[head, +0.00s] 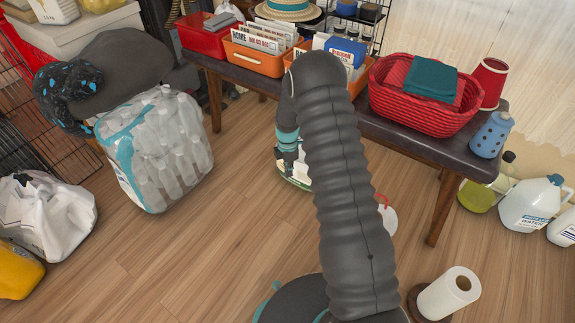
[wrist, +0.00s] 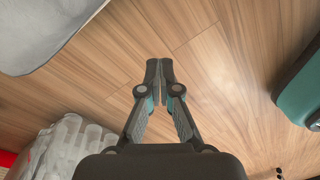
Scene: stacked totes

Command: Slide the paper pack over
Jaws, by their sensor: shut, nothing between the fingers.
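A large wrapped pack (head: 158,150) with a teal and white label stands on the wood floor at left. Its wrap is clear, with pale bottle-like shapes inside; I cannot tell whether it is the paper pack. What seems to be the same pack shows at the lower left of the wrist view (wrist: 68,145). My gripper (wrist: 160,62) is shut and empty over bare floor, apart from that pack. In the head view my arm hides most of my gripper. A paper towel roll (head: 449,292) stands at the bottom right.
A dark bench (head: 398,138) holds a red basket (head: 420,112) and orange bins (head: 254,58). A white bag (head: 45,212) lies at left. Jugs (head: 534,204) stand at right. A pale object (wrist: 40,30) fills the wrist view's upper left.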

